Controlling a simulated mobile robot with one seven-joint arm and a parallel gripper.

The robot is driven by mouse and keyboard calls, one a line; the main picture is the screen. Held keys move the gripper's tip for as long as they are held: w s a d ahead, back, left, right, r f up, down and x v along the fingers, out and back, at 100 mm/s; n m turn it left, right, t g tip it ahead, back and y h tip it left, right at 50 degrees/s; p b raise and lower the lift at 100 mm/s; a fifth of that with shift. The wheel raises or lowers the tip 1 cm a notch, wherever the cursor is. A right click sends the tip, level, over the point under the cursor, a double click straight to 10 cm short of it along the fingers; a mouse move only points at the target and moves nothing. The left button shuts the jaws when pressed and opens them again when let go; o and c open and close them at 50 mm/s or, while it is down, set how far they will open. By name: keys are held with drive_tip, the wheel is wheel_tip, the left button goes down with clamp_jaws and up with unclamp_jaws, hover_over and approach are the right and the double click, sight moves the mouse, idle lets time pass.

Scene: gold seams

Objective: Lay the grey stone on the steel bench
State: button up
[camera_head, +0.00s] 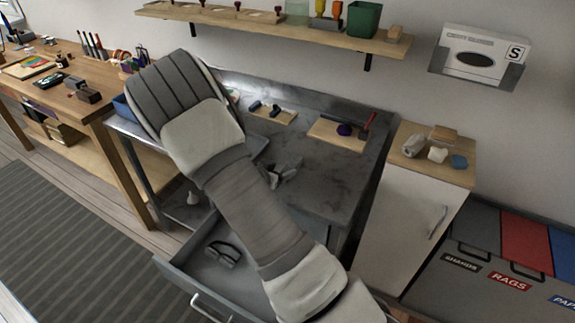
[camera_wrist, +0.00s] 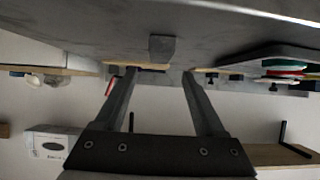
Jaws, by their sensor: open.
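The steel bench (camera_head: 325,185) stands in the middle of the head view, and its dark grey surface fills the top of the upside-down wrist view (camera_wrist: 90,20). A small grey block (camera_wrist: 162,47), which looks like the grey stone, sits on that surface just beyond my fingertips in the wrist view. My gripper (camera_wrist: 159,74) is open, with its fingers apart and nothing between them. In the head view grey shapes (camera_head: 284,172) show beside my arm over the bench; I cannot tell gripper from stone there. My arm hides the bench's left middle.
An open drawer (camera_head: 183,266) holding a dark looped object juts from the bench front. Two wooden boards with tools (camera_head: 340,134) lie at the bench back. A white cabinet (camera_head: 405,205) stands to the right, bins beyond it. A wall shelf (camera_head: 270,27) hangs above.

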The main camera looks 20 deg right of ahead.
drive_tip(key=v, duration=0.5)
drive_tip(key=shift+s+a+r+p, duration=0.15)
drive_tip(key=shift+a+p, duration=0.1)
drive_tip(key=shift+p, duration=0.1)
drive_tip(key=shift+a+r, duration=0.15)
drive_tip(key=shift+a, duration=0.05)
drive_tip(key=s+a+r+n+t+y, duration=0.1)
drive_tip(key=a+r+n+y, duration=0.1)
drive_tip(key=a+r+y, duration=0.5)
drive_tip(key=s+a+r+n+y, duration=0.2)
drive_tip(key=a+r+y, duration=0.15)
drive_tip(key=r, duration=0.45)
drive_tip(key=s+d+r+n+g, duration=0.1)
drive_tip(key=s+r+n, duration=0.2)
drive_tip(key=s, duration=0.9)
drive_tip(key=s+d+r+n+g, duration=0.2)
drive_tip(key=s+r, duration=0.4)
drive_tip(key=s, duration=0.6)
drive_tip(key=shift+d+n+h, duration=0.2)
drive_tip(key=shift+n+h, duration=0.25)
drive_tip(key=shift+n, duration=0.25)
